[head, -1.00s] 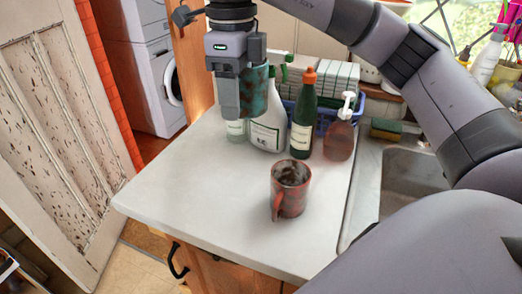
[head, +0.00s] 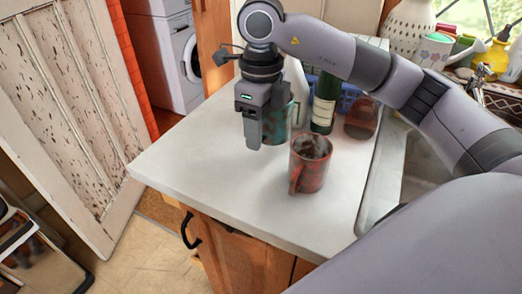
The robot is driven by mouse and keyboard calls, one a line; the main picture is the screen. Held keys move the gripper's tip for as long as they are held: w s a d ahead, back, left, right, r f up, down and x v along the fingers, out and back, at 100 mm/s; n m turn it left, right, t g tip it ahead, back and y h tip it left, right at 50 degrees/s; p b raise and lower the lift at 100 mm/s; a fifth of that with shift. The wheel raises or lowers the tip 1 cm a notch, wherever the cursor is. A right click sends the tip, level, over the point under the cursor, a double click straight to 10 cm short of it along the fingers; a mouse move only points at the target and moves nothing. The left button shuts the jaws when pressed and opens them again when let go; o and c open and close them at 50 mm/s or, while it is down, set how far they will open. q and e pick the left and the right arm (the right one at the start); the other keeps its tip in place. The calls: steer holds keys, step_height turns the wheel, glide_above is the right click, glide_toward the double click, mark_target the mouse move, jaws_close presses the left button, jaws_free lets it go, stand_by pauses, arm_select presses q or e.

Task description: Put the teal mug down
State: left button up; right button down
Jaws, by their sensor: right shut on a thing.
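The teal mug (head: 275,128), mottled with brown, is in the head view behind the front finger of my right gripper (head: 266,122). The gripper points down and is shut on the mug, which looks upright. The finger and the gripper body hide part of it. The mug is over the white counter (head: 205,165); I cannot tell whether its base touches the surface. My left gripper is not in view.
A red-brown mug (head: 312,168) stands close by on the front right. A dark green bottle (head: 324,105) and a reddish soap bottle (head: 361,120) stand behind, near a sink (head: 428,165). The counter is clear to the left.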

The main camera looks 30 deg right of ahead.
steer(key=shift+f, duration=2.9)
steer(key=shift+f, duration=0.1)
steer(key=shift+c, duration=2.1)
jaws_free()
step_height(320, 180, up, 12)
steer(key=shift+r, duration=0.15)
